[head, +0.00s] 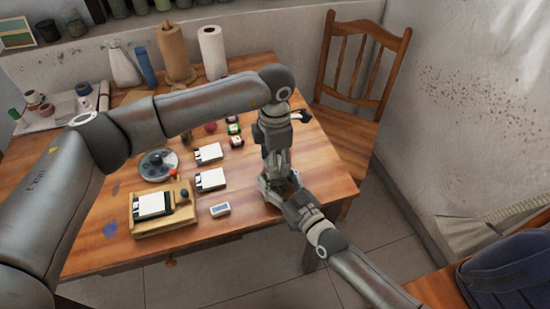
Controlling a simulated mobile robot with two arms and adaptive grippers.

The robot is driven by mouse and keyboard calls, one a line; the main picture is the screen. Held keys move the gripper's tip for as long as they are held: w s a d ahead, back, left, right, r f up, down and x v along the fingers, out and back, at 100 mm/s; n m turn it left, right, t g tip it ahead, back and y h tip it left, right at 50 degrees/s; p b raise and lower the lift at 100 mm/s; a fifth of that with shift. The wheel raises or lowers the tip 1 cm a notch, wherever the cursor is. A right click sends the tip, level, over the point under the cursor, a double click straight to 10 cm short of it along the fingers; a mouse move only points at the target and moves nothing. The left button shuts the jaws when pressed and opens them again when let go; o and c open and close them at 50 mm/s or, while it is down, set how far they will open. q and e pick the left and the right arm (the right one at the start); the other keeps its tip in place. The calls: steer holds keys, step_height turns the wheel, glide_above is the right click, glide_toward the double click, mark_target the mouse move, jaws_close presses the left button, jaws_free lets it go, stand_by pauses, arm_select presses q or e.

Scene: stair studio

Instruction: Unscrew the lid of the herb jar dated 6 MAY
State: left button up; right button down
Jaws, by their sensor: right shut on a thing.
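My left gripper (278,172) points down over the table's right front part. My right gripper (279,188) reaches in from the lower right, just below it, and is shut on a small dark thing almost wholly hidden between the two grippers. I cannot tell whether that is the herb jar, nor whether the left fingers are open or shut on its top. Several small jars with pale labels, among them a green one (233,129) and a dark one (236,142), stand left of my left gripper. No date is readable on any of them.
White cards lie mid-table (209,153). A wooden tray (150,228) with a white pad, a round grey dish (159,174) and a small white-and-blue box (220,210) are at the front left. Paper rolls (212,52) stand at the back. A wooden chair (350,115) is at the right.

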arm_select(q)
steer(key=n, duration=2)
steer(key=shift+r+n, duration=0.1)
steer(key=shift+n, duration=0.3)
steer(key=n, duration=0.6)
steer(key=shift+r, duration=0.2)
steer(key=shift+r, duration=0.9)
steer(key=shift+r, duration=2)
arm_select(e)
steer(key=shift+c, duration=2)
jaws_free()
